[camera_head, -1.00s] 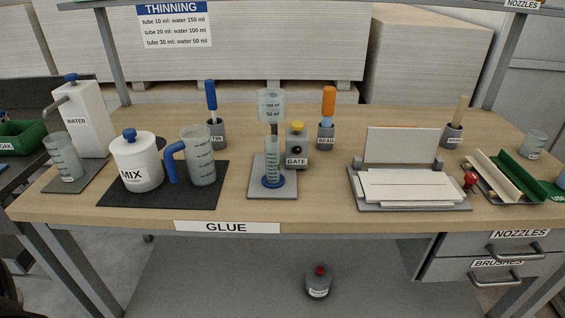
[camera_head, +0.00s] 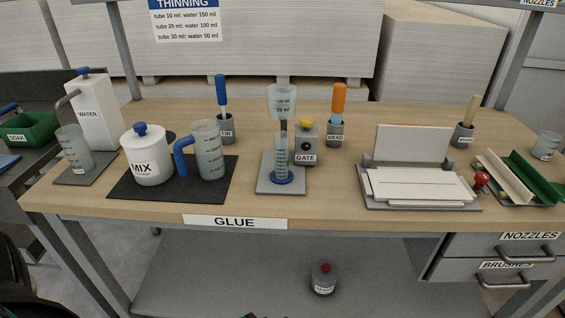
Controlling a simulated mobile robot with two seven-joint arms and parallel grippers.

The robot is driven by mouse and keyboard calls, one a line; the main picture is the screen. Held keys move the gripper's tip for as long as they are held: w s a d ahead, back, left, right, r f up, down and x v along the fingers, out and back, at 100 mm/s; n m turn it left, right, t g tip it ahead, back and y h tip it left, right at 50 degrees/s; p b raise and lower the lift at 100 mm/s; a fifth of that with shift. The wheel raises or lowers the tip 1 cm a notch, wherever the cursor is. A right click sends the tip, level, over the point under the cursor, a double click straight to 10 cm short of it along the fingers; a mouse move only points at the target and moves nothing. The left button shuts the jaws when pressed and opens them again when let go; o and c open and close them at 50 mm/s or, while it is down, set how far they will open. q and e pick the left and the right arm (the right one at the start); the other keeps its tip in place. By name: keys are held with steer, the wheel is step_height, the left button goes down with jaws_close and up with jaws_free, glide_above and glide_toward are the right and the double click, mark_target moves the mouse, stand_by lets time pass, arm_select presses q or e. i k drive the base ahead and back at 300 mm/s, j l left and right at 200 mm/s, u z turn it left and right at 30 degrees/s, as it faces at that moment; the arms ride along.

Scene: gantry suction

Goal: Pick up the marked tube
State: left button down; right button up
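A clear tube with graduation marks and a blue foot (camera_head: 282,164) stands upright on a grey plate (camera_head: 264,187) at the middle of the bench. A clear cup with volume marks (camera_head: 282,101) is above it, in line with it, next to the grey GATE box (camera_head: 305,145) with its yellow top. I cannot read any mark on the tube itself. Neither of my grippers can be made out in this view. A small dark part shows at the bottom edge, too little to identify.
Left of the tube stand a handled measuring jug (camera_head: 208,150) and the white MIX pot (camera_head: 146,158) on a dark mat (camera_head: 190,193). BEAD brush holder (camera_head: 335,134) is behind right. A grey press-like tray (camera_head: 420,202) lies right. The bench front before the tube is clear.

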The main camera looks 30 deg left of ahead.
mark_target(281, 175)
steer(key=u, duration=1.55)
